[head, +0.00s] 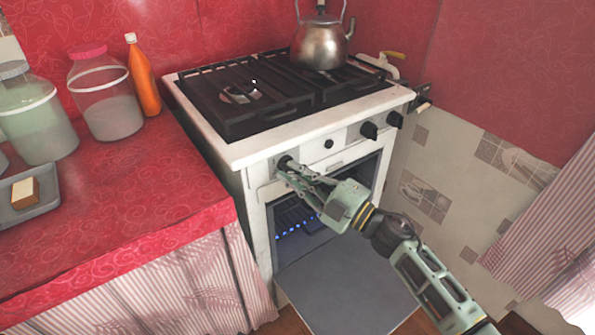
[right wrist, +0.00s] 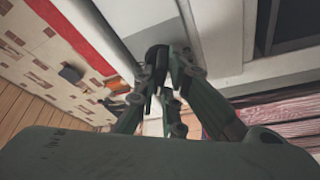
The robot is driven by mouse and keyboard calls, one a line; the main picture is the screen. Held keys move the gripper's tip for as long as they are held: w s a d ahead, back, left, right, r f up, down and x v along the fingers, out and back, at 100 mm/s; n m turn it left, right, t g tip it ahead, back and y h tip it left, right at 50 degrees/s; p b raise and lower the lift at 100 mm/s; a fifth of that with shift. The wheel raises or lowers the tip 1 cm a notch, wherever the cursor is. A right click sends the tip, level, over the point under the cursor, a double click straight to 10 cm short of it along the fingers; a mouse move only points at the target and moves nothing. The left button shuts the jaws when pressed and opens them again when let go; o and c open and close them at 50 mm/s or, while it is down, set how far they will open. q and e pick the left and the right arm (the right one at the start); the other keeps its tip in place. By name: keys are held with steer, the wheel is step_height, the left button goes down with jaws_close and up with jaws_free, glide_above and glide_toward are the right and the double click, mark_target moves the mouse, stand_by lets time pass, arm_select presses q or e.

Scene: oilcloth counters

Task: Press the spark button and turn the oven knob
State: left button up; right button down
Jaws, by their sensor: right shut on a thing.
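A white stove (head: 240,153) has a row of dark controls on its front panel. My right gripper (head: 288,168) is shut on the leftmost black knob (head: 284,161), the oven knob. In the right wrist view its fingers (right wrist: 165,75) close around the dark knob (right wrist: 155,54), which is partly hidden by them. A small round black button (head: 328,143), which looks like the spark button, is to the right of the gripper, apart from it. The oven door (head: 345,290) is open and lowered. Small blue flames (head: 290,231) show inside the oven. My left gripper is not in view.
A metal kettle (head: 320,42) stands on the back right of the hob. Left of the stove, a red-covered counter (head: 150,190) holds jars, an orange bottle (head: 143,80) and a grey tray (head: 40,207).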

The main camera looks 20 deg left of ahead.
steer(key=shift+w+r, duration=0.1)
steer(key=shift+r, duration=0.35)
steer(key=c, duration=2)
jaws_free()
steer(key=shift+o, duration=0.8)
steer(key=shift+a+f, duration=0.15)
steer(key=shift+f, duration=0.05)
steer(key=v, duration=1.2)
steer(key=shift+f, duration=0.15)
